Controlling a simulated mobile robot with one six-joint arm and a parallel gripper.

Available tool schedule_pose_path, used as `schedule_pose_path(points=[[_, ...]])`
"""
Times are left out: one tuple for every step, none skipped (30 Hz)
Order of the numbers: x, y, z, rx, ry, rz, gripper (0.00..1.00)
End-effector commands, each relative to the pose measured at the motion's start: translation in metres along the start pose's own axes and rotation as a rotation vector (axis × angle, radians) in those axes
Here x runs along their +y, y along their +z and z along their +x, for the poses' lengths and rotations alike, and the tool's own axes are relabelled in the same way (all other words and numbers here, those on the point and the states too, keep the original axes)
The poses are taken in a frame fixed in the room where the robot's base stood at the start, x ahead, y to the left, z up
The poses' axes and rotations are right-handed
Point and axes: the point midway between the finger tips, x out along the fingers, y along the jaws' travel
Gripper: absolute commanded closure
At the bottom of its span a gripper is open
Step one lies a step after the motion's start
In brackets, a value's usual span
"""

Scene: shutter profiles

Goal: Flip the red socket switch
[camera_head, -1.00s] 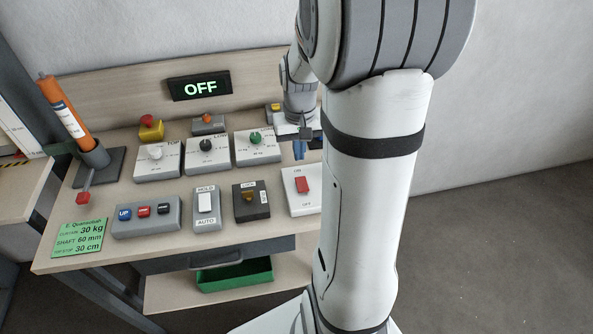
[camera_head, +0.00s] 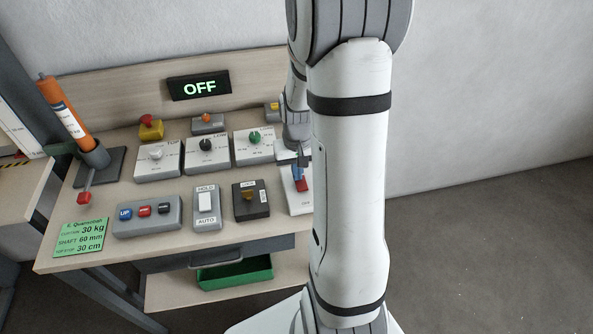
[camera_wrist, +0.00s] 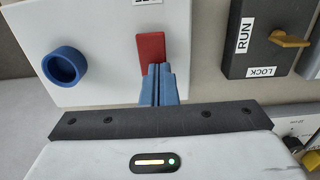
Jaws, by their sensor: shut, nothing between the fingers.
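The red socket switch (camera_head: 302,185) is a red rocker on a white box (camera_head: 295,203) at the right end of the front row. My arm partly hides this box in the head view. In the wrist view the red switch (camera_wrist: 151,46) stands just beyond my fingertips. My gripper (camera_wrist: 159,72) has its blue fingers shut together with nothing between them. The tips overlap the near end of the switch in the picture; I cannot tell whether they touch it. In the head view my gripper (camera_head: 296,172) is right above the switch.
A blue round socket (camera_wrist: 64,66) sits on the same white box, left of the switch in the wrist view. A black RUN/LOCK box (camera_wrist: 262,50) with a yellow lever is to the right there. The display (camera_head: 200,86) reads OFF. Dial boxes (camera_head: 207,158) stand behind.

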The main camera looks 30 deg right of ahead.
Motion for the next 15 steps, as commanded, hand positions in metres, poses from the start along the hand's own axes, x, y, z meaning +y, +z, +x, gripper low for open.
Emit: schedule_pose_path(points=[[-0.0045, -0.0009, 0.0011, -0.016, 0.000, -0.011, 1.00], [-0.0074, -0.0015, 0.0019, -0.026, 0.000, -0.017, 1.00], [-0.0043, -0.0010, 0.0017, -0.022, 0.000, -0.010, 1.00], [-0.0035, -0.0009, 0.0017, -0.021, 0.000, -0.008, 1.00], [-0.0030, -0.0009, 0.0018, -0.021, 0.000, -0.007, 1.00], [-0.0027, -0.0008, 0.0018, -0.021, 0.000, -0.007, 1.00], [-0.0026, -0.0008, 0.0019, -0.021, 0.000, -0.006, 1.00], [-0.0026, -0.0007, 0.0019, -0.021, 0.000, -0.007, 1.00], [-0.0027, -0.0005, 0.0018, -0.021, 0.000, -0.007, 1.00], [-0.0028, -0.0001, 0.0016, -0.021, 0.000, -0.007, 1.00], [-0.0029, 0.0005, 0.0014, -0.022, 0.000, -0.008, 1.00], [-0.0030, 0.0015, 0.0011, -0.022, 0.000, -0.008, 1.00], [-0.0031, 0.0025, 0.0007, -0.022, 0.000, -0.008, 1.00], [-0.0032, 0.0036, 0.0003, -0.022, 0.000, -0.009, 1.00], [-0.0033, 0.0055, -0.0003, -0.022, 0.000, -0.009, 1.00]])
